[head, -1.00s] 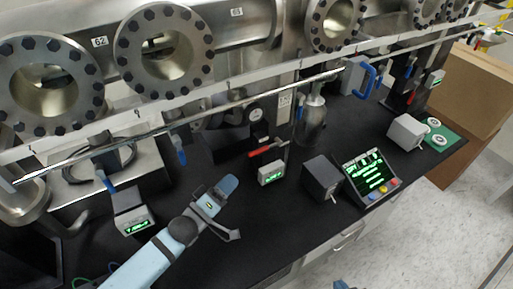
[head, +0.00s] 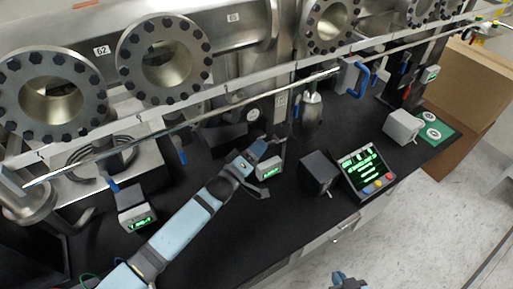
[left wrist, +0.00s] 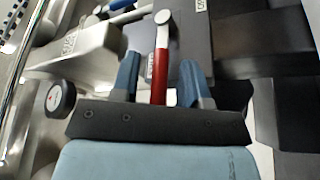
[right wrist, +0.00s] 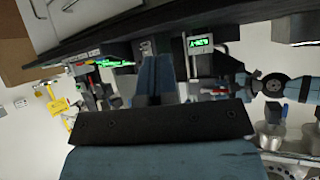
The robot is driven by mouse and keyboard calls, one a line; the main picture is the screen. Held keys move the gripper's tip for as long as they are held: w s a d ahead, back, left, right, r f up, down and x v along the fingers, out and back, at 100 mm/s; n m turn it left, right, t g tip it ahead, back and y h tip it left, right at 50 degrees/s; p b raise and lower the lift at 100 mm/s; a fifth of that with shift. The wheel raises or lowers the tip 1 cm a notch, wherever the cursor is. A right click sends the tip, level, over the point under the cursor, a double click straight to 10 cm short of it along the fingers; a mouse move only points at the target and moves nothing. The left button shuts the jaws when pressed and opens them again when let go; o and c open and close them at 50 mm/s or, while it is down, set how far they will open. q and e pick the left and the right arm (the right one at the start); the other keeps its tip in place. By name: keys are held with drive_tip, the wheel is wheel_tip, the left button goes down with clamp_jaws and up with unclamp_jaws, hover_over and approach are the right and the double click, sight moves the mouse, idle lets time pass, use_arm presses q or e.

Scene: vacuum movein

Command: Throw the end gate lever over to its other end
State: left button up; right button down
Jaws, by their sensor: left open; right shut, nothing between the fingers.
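The end gate lever (left wrist: 159,75), red with a pale shaft and a round pale end, lies between the fingers of my left gripper (left wrist: 161,68) in the left wrist view. The fingers stand open on either side of it, with a gap visible. In the head view my left gripper (head: 265,170) is at the small green-lit readout box (head: 269,168), and the lever is hidden behind the gripper. My right gripper (right wrist: 155,75) is shut and empty, its two fingers together in the right wrist view; in the head view it shows at the bottom edge (head: 347,281).
A long metal rail (head: 210,118) runs across above the bench. Blue handles (head: 362,80) hang near it. A dark box (head: 319,172) and a green-lit control panel (head: 366,170) stand right of my left gripper. The front bench top (head: 255,225) is clear.

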use_arm(q)
drive_tip(key=shift+c, duration=0.2)
clamp_jaws()
use_arm(e)
drive_tip(key=shift+r, duration=0.15)
